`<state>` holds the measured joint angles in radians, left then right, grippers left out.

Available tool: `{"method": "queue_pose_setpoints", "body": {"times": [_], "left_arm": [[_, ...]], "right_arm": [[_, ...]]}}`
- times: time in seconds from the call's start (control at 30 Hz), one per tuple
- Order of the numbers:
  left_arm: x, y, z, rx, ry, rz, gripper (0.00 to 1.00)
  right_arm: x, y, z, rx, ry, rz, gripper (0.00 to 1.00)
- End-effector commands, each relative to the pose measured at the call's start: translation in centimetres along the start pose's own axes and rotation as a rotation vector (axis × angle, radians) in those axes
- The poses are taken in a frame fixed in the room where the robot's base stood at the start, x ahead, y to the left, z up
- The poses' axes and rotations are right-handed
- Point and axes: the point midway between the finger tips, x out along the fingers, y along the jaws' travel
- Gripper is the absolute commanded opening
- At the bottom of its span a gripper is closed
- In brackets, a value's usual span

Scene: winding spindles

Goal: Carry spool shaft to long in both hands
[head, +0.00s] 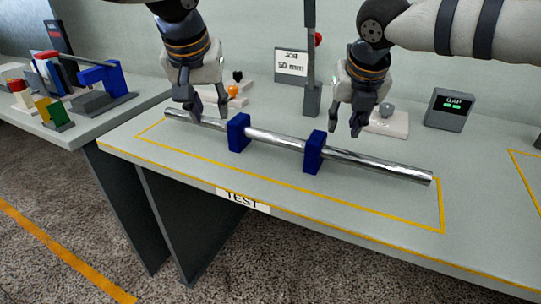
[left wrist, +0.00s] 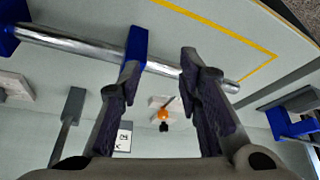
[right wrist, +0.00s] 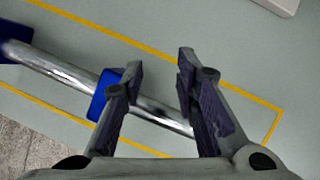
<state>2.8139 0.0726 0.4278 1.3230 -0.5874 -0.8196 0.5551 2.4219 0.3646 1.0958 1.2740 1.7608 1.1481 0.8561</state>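The spool shaft (head: 275,140) is a long shiny metal rod. It lies across two blue supports, the left one (head: 238,132) and the right one (head: 314,152), on the TEST table. My left gripper (head: 208,112) is open at the shaft's left end section, outside the left support. In the left wrist view the shaft (left wrist: 75,42) crosses between its spread fingers (left wrist: 160,75). My right gripper (head: 345,132) is open above and behind the shaft, just right of the right support. In the right wrist view the shaft (right wrist: 150,108) passes between and beyond its fingers (right wrist: 160,80). Contact with either gripper is not evident.
A yellow outline (head: 300,196) surrounds the shaft. Behind stand a grey post (head: 312,95), a sign reading 50 mm (head: 291,62) and a GAP display (head: 450,108). A side table at left holds a blue bracket (head: 103,77) and coloured blocks (head: 55,112).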

Motion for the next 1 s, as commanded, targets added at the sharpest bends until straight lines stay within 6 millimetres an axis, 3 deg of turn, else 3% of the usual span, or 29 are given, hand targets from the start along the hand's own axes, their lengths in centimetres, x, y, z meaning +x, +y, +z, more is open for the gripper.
{"method": "queue_pose_setpoints", "body": {"times": [0.03, 0.2, 0.47, 0.8, 1.0], "left_arm": [[-1.6, 0.0, -0.1, -0.001, 0.007, 0.001, 0.32], [-6.0, 0.0, -0.1, -0.001, 0.004, 0.001, 0.32], [-8.1, 0.0, 0.0, 0.000, 0.000, 0.002, 0.32], [-8.2, 0.0, 0.0, 0.000, 0.001, 0.001, 0.32], [-8.1, 0.0, 0.0, 0.000, 0.000, 0.001, 0.32]], "right_arm": [[-0.1, 0.0, 0.0, 0.000, -0.001, 0.000, 0.28], [-0.1, 0.0, 0.0, 0.000, -0.001, 0.000, 0.28], [-0.6, 0.0, 0.1, 0.000, -0.002, 0.001, 0.28], [-9.1, -0.1, 0.1, 0.001, -0.005, 0.001, 0.28], [-11.8, -0.1, 0.0, 0.001, -0.002, 0.000, 0.28]]}}
